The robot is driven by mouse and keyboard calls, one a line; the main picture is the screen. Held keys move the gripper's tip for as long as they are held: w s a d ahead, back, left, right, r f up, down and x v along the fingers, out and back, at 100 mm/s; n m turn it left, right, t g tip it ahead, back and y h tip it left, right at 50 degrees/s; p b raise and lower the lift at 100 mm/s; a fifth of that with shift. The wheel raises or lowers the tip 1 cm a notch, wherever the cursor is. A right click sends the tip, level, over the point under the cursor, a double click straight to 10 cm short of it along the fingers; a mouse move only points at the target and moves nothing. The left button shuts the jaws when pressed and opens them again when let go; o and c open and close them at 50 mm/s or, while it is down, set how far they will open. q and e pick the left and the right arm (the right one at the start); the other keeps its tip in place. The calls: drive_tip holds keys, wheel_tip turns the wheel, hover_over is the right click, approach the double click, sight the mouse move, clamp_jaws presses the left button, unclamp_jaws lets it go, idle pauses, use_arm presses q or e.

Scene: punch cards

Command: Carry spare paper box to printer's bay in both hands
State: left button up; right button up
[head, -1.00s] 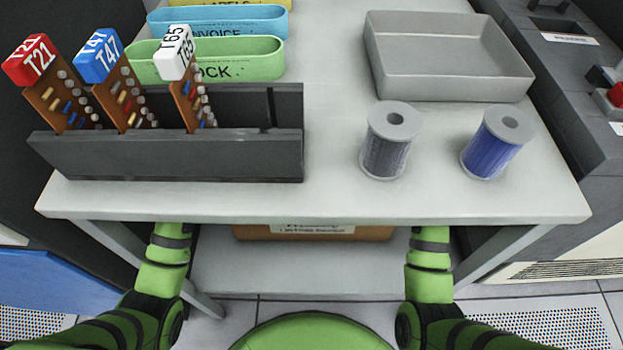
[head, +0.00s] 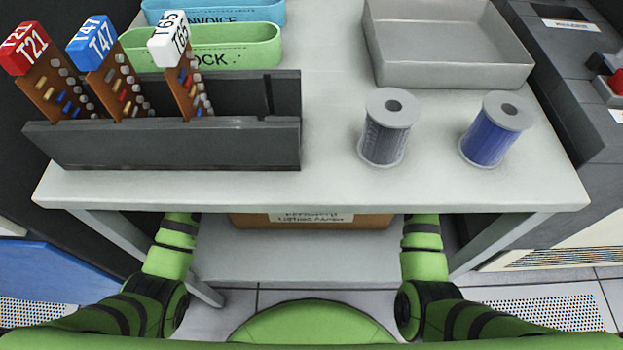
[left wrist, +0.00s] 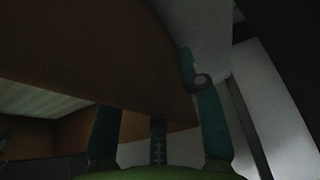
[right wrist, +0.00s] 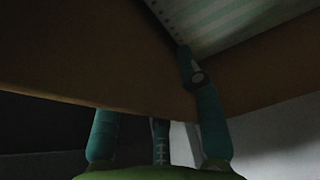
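The spare paper box (head: 312,222) is brown with a white label on its front. It sits below the table top, and the top hides most of it in the head view. Both my forearms reach under the table's front edge, one on each side of the box, and the head view hides both grippers. In the left wrist view, my left gripper's fingers (left wrist: 160,120) are at a dark brown box wall (left wrist: 90,60). In the right wrist view, my right gripper's fingers (right wrist: 155,115) are at another wall (right wrist: 80,60), with striped paper (right wrist: 240,20) beyond. Finger closure is unclear.
The table (head: 330,190) holds a dark card rack (head: 200,145), green and blue bins, a grey tray (head: 445,70), and grey (head: 386,130) and blue (head: 492,132) spools. Grey machinery (head: 570,100) stands at the right. A lower shelf (head: 290,260) is beneath.

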use_arm(q)
drive_tip(key=shift+f, duration=0.15)
use_arm(e)
drive_tip(key=shift+f, duration=0.15)
use_arm(q)
drive_tip(key=shift+c, duration=0.4)
use_arm(e)
drive_tip(key=shift+c, duration=0.4)
use_arm(q)
clamp_jaws()
use_arm(e)
clamp_jaws()
use_arm(q)
drive_tip(key=shift+w+r, duration=0.2)
use_arm(e)
drive_tip(key=shift+w+r, duration=0.2)
